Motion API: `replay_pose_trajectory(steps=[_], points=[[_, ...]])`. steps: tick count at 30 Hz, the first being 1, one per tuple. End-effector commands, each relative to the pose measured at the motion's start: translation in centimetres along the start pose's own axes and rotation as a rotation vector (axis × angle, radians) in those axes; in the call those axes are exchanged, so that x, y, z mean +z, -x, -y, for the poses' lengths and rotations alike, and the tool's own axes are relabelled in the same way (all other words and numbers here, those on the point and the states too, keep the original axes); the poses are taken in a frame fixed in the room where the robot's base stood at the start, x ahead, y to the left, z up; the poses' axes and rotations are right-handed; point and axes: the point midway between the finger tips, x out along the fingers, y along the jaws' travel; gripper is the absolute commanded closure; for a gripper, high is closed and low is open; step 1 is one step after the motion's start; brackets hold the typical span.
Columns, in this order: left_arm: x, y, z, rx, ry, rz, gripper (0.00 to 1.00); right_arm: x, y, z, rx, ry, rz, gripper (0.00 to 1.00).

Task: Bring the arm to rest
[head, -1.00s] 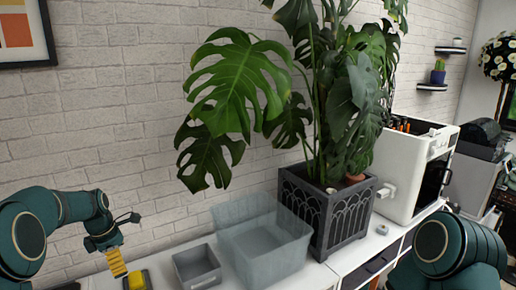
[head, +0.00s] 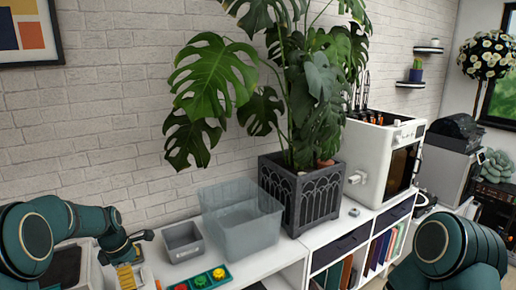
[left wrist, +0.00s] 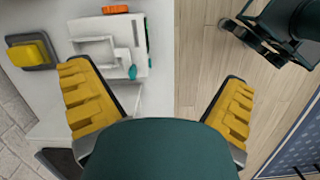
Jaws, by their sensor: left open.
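My left arm (head: 70,225) comes in from the left in the head view. My left gripper (head: 127,275) hangs down over the left end of the white counter, its yellow finger pads partly seen. In the left wrist view my left gripper (left wrist: 160,105) is open, its two yellow ridged fingers wide apart with nothing between them. My right arm (head: 450,250) shows at the lower right of the head view; its gripper is out of the frame.
The white counter (head: 280,262) holds a grey bin (head: 183,242), a translucent tub (head: 240,222), a planter (head: 300,200) and a white machine (head: 380,165). A tray with coloured buttons (head: 202,280) lies in front. A yellow block (left wrist: 27,53) is left of the gripper in the wrist view.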

Motion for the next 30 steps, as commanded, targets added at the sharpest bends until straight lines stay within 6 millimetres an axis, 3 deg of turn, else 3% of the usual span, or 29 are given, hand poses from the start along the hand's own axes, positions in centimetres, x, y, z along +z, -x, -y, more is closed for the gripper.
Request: replay_pose_trajectory(steps=[1, 5, 8, 12, 15, 18, 22, 26, 30], points=[[0.6, -2.8, 1.1, -0.007, -0.074, 0.007, 0.00, 0.2, -0.8, -0.3, 0.000, 0.002, 0.002, 0.53], [2.7, -8.8, 4.1, -0.003, -0.304, 0.032, 0.00, 0.5, -2.0, -0.7, -0.001, 0.005, 0.008, 0.53], [4.7, -13.8, 7.7, 0.003, -0.520, 0.057, 0.00, 0.9, -3.0, -1.1, -0.002, 0.007, 0.014, 0.53], [7.4, -20.4, 14.2, 0.028, -0.864, 0.094, 0.00, 1.5, -4.7, -1.7, -0.002, 0.010, 0.024, 0.53], [9.0, -24.1, 19.8, 0.053, -1.120, 0.121, 0.00, 1.9, -5.9, -2.2, -0.003, 0.013, 0.030, 0.53], [10.2, -26.5, 25.0, 0.087, -1.354, 0.141, 0.00, 2.2, -7.0, -2.6, -0.003, 0.015, 0.036, 0.53], [11.0, -27.9, 30.2, 0.128, -1.587, 0.156, 0.00, 2.6, -7.9, -2.9, -0.004, 0.018, 0.042, 0.53], [11.3, -28.2, 32.9, 0.156, -1.717, 0.160, 0.00, 2.7, -8.3, -3.1, -0.004, 0.019, 0.046, 0.53], [11.4, -28.1, 33.7, 0.167, -1.760, 0.160, 0.00, 2.8, -8.3, -3.1, -0.004, 0.020, 0.047, 0.53]])
